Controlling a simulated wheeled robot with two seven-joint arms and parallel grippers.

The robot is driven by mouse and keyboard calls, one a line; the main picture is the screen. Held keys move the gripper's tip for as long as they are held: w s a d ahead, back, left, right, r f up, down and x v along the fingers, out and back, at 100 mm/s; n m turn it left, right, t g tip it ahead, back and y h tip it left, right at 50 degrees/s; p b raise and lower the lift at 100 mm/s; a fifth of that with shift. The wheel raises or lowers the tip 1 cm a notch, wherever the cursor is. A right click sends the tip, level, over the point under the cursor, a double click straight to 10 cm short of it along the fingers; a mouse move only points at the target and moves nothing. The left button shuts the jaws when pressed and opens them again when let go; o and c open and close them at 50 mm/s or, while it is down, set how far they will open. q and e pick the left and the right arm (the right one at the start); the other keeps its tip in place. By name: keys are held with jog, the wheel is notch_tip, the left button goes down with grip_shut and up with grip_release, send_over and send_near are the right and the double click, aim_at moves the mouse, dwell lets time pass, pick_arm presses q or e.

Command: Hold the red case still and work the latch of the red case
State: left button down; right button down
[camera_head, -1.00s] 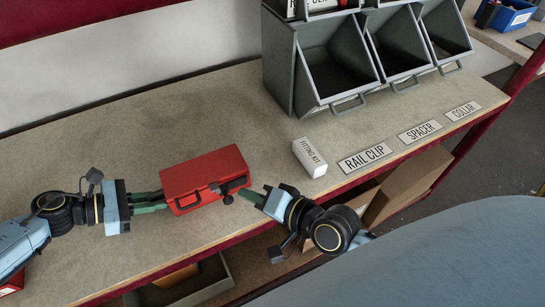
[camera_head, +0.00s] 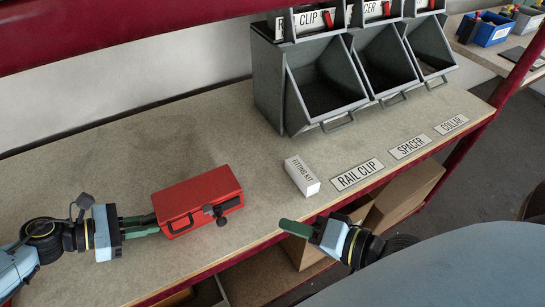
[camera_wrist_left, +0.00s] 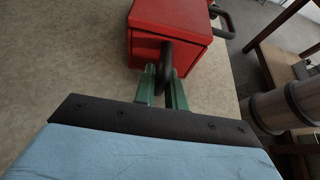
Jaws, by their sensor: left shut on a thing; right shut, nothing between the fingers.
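The red case (camera_head: 195,192) stands on the bench with its lid down. A black handle is on its front face, and its dark latch (camera_head: 214,210) with a round knob sits toward the front right. My left gripper (camera_head: 143,226) comes in from the left. In the left wrist view its green fingers (camera_wrist_left: 163,88) are shut on a black side handle (camera_wrist_left: 166,58) of the red case (camera_wrist_left: 165,25). My right gripper (camera_head: 287,226) is shut and empty, to the right of the case and apart from the latch. The latch's exact position is hard to tell.
A white fitting kit box (camera_head: 302,175) stands right of the case, beside the rail clip label (camera_head: 357,175). Grey bins (camera_head: 325,85) stand at the back. The bench's red front edge (camera_head: 220,266) runs close to the case. The bench behind the case is clear.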

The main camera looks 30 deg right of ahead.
pick_arm(q)
jog(key=c, duration=1.4)
grip_release()
jog(key=shift+o, duration=0.2)
jog(key=shift+a, duration=0.1)
jog(key=shift+v, duration=3.45)
jog(key=shift+s, duration=0.1)
